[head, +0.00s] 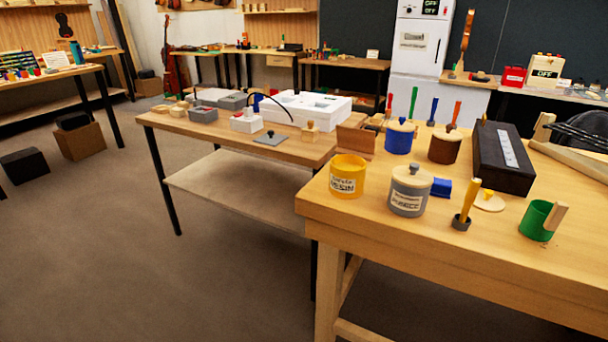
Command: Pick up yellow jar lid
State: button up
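A pale round lid (489,203) with a small knob lies flat on the near right bench, apart from any jar. Its rim looks yellowish. The yellow jar (347,177) stands upright near the bench's left corner, with its top open and a white label on its front. A yellow-handled tool (467,208) with a grey base stands just left of the lid. My gripper is not in view.
A grey lidded jar (409,190) and blue block (442,188) stand between the yellow jar and the lid. A green cup (540,221) is to the lid's right. A long black box (502,158), blue jar (398,138) and brown jar (445,147) are behind. The bench front is clear.

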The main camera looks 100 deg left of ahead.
aim_at(485, 200)
jog(key=u, duration=3)
